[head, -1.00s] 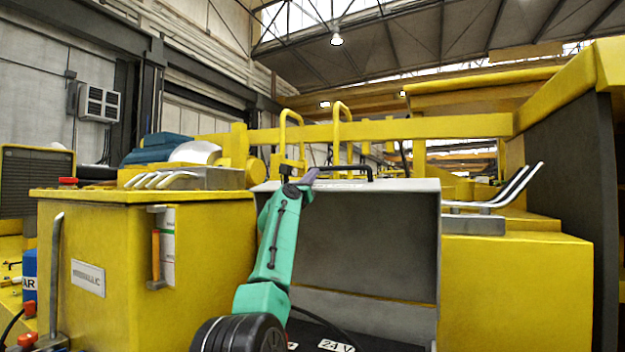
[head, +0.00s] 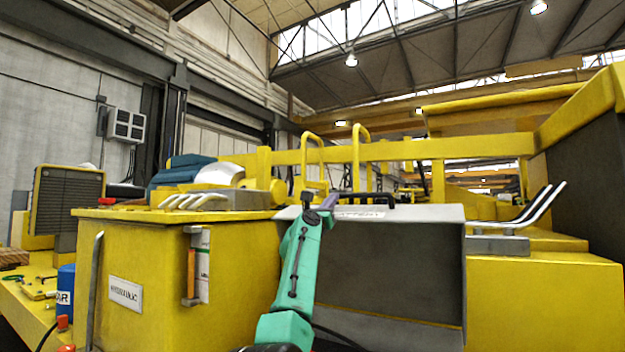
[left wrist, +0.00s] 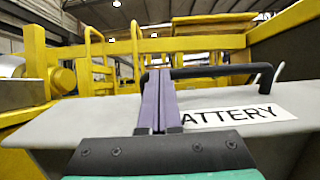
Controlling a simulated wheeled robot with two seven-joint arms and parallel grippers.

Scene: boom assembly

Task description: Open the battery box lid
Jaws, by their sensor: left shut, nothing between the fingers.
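The grey battery box lid (head: 430,214) shows its light face and a black bar handle (head: 368,197) in the head view. Its white BATTERY label (left wrist: 232,115) shows in the left wrist view. A dark grey panel (head: 390,270) lies below this face; I cannot tell how far the lid is open. My left gripper (head: 327,203), on a green arm, is at the handle's left end. Its purple fingers, also in the left wrist view (left wrist: 159,80), are shut with nothing between them. Contact with the handle is unclear. My right gripper is not in view.
A yellow hydraulic tank (head: 150,285) stands left of the battery box. A yellow block (head: 540,300) with silver and dark bent levers (head: 540,205) is at right. Yellow rails (head: 430,148) cross behind the lid. A blue can (head: 66,290) stands at far left.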

